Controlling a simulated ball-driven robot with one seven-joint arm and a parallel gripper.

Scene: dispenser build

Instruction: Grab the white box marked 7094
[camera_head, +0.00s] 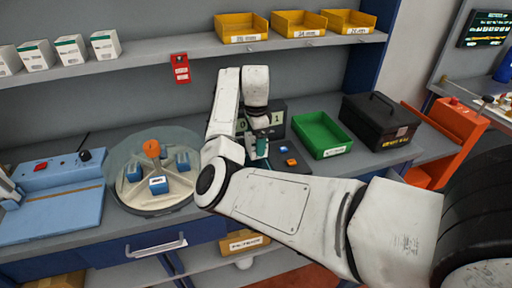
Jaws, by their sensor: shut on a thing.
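Several white boxes with teal top edges stand in a row on the upper shelf at left, the rightmost one (105,45) a little apart from the rest. Their markings are too small to read, so I cannot tell which is 7094. My gripper (259,140) points down over the bench near the middle. It is shut on a small teal and white thing (262,148), partly hidden by my gripper and arm. I cannot tell whether that is one of the boxes, or whether it touches the surface below.
A round turntable (125,202) with blue blocks and a blue machine (50,210) are at left. A dark display (278,118) is behind my gripper. A green tray (322,135) and black toolbox (378,122) are at right. Yellow bins (240,28) line the shelf.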

